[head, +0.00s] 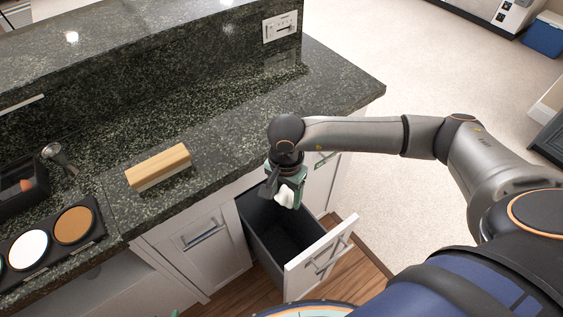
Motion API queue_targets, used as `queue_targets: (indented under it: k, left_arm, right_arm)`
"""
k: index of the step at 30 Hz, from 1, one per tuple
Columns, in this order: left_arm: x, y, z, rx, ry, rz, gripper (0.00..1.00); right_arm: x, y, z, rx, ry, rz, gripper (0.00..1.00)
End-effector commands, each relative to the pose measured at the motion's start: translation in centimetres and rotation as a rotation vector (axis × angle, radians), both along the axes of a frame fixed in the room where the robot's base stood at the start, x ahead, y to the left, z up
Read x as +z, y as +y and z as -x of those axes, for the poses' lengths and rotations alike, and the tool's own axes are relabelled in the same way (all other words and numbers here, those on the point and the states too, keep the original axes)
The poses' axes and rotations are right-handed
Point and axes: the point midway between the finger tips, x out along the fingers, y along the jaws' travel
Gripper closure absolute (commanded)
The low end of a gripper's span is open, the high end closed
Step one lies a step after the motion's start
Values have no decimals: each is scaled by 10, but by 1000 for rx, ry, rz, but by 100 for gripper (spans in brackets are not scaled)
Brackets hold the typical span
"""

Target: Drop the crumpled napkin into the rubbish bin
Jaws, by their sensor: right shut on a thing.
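My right gripper (287,197) is shut on the crumpled napkin (286,194), a small white lump between its green fingers. It points down over the open pull-out in the counter front. This pull-out has a white front and a dark, deep box inside, and looks like the rubbish bin (322,256). The napkin is above the box opening, near its back end; the exact height is hard to judge. The bottom of the box is in shadow. Only a green sliver at the bottom edge may be my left gripper (175,314); its jaws are cut off.
The dark granite counter (235,135) holds a wooden-topped block (159,167), a black tray of round dishes (52,243), a dark caddy (20,186) and a metal tool (57,157). White cabinet doors (203,248) flank the pull-out. Pale floor at right is open.

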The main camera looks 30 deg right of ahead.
Motion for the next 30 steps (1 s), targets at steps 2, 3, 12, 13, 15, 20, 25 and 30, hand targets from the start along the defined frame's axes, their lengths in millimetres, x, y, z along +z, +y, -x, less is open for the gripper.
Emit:
queue_targets:
  k: [2, 3, 12, 13, 15, 20, 25, 30]
  left_arm:
    - [4, 0, 0, 0, 0, 0, 50]
    - [6, 0, 0, 0, 0, 0, 50]
    - [15, 0, 0, 1, 0, -1, 50]
    - [16, 0, 0, 1, 0, -1, 50]
    - [18, 0, 0, 1, 0, -1, 50]
    - [23, 0, 0, 1, 0, -1, 50]
    - [28, 0, 0, 1, 0, -1, 50]
    - [31, 0, 0, 1, 0, -1, 50]
  right_arm:
    - [4, 0, -9, -206, 2, 0, 86]
    - [5, -1, -14, -313, 2, 0, 86]
    - [10, -7, -41, -1114, 4, 2, 86]
    - [11, -8, -44, -1194, 4, 1, 86]
    - [12, -9, -49, -1379, 5, 3, 86]
    - [12, -14, -58, -1799, 5, 3, 86]
    - [12, -19, -66, -2228, 5, 4, 86]
    - [10, -23, -69, -2547, 5, 4, 86]
